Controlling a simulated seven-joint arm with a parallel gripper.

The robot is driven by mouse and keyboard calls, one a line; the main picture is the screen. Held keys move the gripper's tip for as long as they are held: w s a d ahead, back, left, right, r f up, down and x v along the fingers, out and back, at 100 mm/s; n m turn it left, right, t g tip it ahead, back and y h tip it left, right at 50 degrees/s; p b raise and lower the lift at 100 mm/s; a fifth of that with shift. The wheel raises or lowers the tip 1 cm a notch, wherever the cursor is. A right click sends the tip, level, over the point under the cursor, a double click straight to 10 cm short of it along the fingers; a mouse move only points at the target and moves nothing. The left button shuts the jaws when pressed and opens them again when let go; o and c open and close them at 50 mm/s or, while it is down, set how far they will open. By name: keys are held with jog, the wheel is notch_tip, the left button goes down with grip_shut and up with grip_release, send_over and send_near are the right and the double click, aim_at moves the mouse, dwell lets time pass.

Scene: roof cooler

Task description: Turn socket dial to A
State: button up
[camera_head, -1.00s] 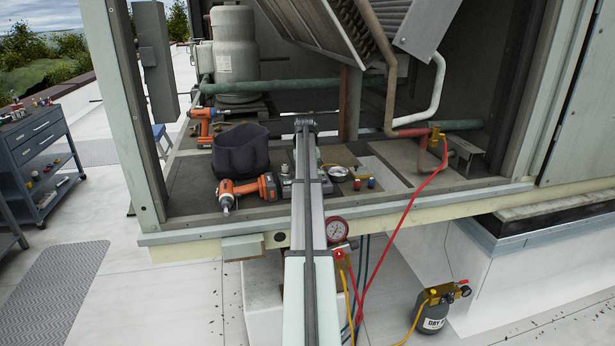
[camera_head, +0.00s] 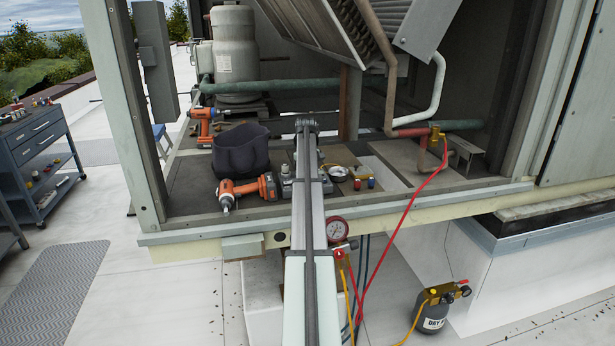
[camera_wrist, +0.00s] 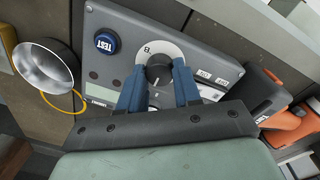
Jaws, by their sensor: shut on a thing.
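The socket dial (camera_wrist: 158,70) is a dark round knob on a pale ring, set in a grey panel (camera_wrist: 118,22) in the wrist view. A letter that looks like B is printed at the ring's upper left; a small light mark shows at the knob's lower edge. No A is legible. My gripper (camera_wrist: 159,72) has its two blue fingers on either side of the knob, shut on it. In the head view my arm hides the dial; part of the grey unit (camera_head: 287,186) shows left of the arm.
A blue TEST button (camera_wrist: 106,42) sits left of the dial. A silver cup-like part (camera_wrist: 46,65) and an orange tool (camera_wrist: 290,128) flank the panel. In the head view, a drill (camera_head: 240,190), a dark bag (camera_head: 241,150) and a red hose (camera_head: 405,205) are nearby.

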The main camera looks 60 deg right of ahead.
dwell(0.4)
jog(key=o, duration=1.1)
jog(key=shift+c, duration=0.2)
notch_tip(320, 180, up, 14)
jog(key=shift+a, duration=0.3)
jog(key=shift+w+f, duration=0.1)
